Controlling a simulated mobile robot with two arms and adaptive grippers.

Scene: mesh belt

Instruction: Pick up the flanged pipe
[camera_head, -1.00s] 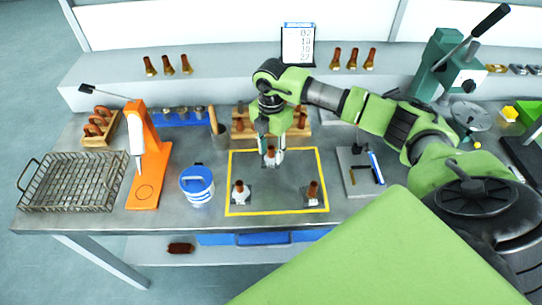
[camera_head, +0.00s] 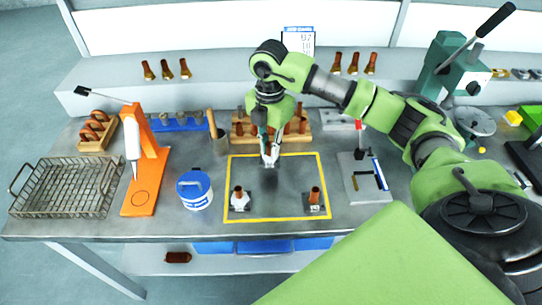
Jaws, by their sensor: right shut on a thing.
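My right gripper (camera_head: 269,160) is at the back part of the yellow-outlined area (camera_head: 277,217). It points down and is shut on a flanged pipe (camera_head: 270,150), a brown tube with a pale flange, mostly hidden by the fingers. The pipe seems raised, with a dark shadow on the surface below it. Two more flanged pipes stand upright inside the outline, one at front left (camera_head: 239,198) and one at front right (camera_head: 314,197). My left gripper is not in view.
A blue-and-white tub (camera_head: 195,189), an orange press (camera_head: 147,183) and a wire basket (camera_head: 64,187) stand to the left. A wooden rack (camera_head: 241,133) with brown parts is behind the gripper. A grey plate (camera_head: 361,187) with tools lies right. A green press (camera_head: 446,70) stands back right.

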